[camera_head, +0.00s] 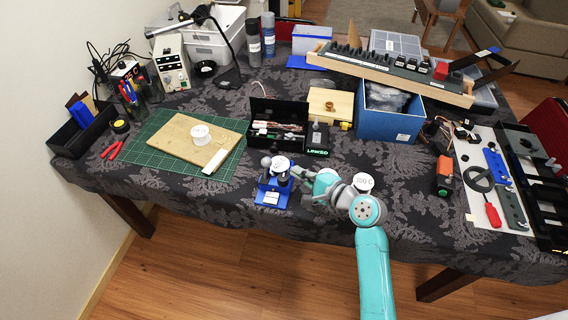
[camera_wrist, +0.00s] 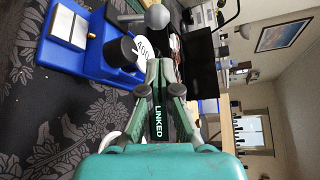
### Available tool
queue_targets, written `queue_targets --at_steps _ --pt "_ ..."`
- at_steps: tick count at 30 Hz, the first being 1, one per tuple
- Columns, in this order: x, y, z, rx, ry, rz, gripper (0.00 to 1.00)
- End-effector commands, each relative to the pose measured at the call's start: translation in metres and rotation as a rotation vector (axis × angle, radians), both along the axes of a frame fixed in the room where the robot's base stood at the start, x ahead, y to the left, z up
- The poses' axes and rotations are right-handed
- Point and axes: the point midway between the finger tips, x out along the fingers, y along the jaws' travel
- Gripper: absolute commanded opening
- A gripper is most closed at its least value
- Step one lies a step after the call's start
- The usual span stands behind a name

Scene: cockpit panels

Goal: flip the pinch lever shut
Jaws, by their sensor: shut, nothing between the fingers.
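A blue bench fixture (camera_head: 273,190) with white labels stands near the table's front edge. It carries a black cylinder under a white round disc (camera_head: 280,163) and a grey ball knob (camera_head: 266,162), which appears to be the end of the pinch lever. In the wrist view the fixture (camera_wrist: 84,45), the black cylinder (camera_wrist: 118,52) and the ball knob (camera_wrist: 157,16) show beyond the fingers. My gripper (camera_head: 297,172) is shut and empty, just right of the fixture. Its fingertips (camera_wrist: 155,66) lie close to the disc; I cannot tell whether they touch. The lever's arm is mostly hidden.
A black open case (camera_head: 278,112) stands behind the fixture, with a blue box (camera_head: 388,118) to its right. A green cutting mat (camera_head: 158,150) with a wooden board lies left. Another white disc (camera_head: 363,181) is beside my arm. The cloth just left of the fixture is clear.

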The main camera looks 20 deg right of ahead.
Motion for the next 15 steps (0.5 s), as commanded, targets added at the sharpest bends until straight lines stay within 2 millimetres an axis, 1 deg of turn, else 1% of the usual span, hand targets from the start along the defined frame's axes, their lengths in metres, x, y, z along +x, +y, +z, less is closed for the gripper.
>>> queue_targets --at_steps 5,9,15 --pt "0.02 0.009 -0.005 0.001 0.0 0.003 0.0" --pt "0.043 0.018 -0.01 0.0 -0.001 0.003 0.0" --pt "0.07 0.029 -0.018 0.0 0.0 0.002 0.0"
